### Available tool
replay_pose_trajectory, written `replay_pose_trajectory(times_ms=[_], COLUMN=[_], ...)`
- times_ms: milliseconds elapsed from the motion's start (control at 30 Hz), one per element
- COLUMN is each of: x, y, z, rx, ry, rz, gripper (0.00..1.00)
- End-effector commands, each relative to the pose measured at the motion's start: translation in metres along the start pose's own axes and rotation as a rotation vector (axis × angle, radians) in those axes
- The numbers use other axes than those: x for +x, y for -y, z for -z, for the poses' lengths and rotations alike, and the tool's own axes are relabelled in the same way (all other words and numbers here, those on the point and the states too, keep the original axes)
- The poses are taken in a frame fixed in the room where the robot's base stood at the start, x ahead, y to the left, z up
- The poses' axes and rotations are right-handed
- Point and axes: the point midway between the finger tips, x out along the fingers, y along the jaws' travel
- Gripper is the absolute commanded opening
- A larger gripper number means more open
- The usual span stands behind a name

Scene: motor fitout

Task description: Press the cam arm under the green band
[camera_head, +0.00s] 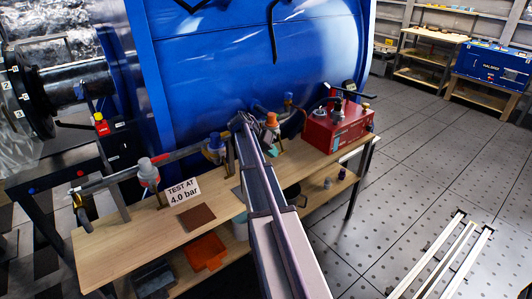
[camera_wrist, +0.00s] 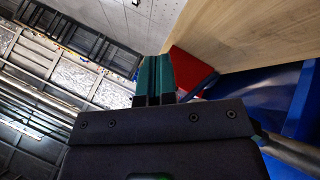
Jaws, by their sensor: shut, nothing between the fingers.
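My gripper (camera_head: 243,121) is at the far end of my arm in the head view, in front of the blue tank and close to the pipe fittings over the bench. In the wrist view my gripper (camera_wrist: 153,58) has its two dark teal fingers together with nothing between them. I cannot pick out the cam arm or the green band in either view. A blue fitting (camera_head: 215,146) stands on the pipe just left of my gripper. An orange-topped fitting (camera_head: 271,121) stands just right of it. My arm hides part of the pipe and bench.
The large blue tank (camera_head: 215,70) rises behind the wooden bench (camera_head: 110,236). A red box (camera_head: 340,130) with gauges sits at the bench's right end; its red side shows in the wrist view (camera_wrist: 188,68). A grey-capped fitting (camera_head: 147,175) stands left.

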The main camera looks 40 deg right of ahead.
Motion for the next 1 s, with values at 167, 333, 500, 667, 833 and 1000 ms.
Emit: replay_pose_trajectory(times_ms=[167, 333, 500, 667, 833, 1000], x=[0.004, 0.002, -0.001, -0.004, -0.008, -0.011], y=[-0.011, -0.019, -0.028, -0.037, -0.045, -0.05], z=[0.0, -0.003, -0.005, -0.006, -0.006, -0.005], rx=[0.0, 0.0, 0.0, -0.001, -0.001, -0.001], ry=[0.008, 0.008, 0.008, 0.008, 0.008, 0.008], rz=[-0.014, -0.013, -0.013, -0.013, -0.013, -0.012], gripper=[0.0, 0.0, 0.0, 0.0, 0.0, 0.0])
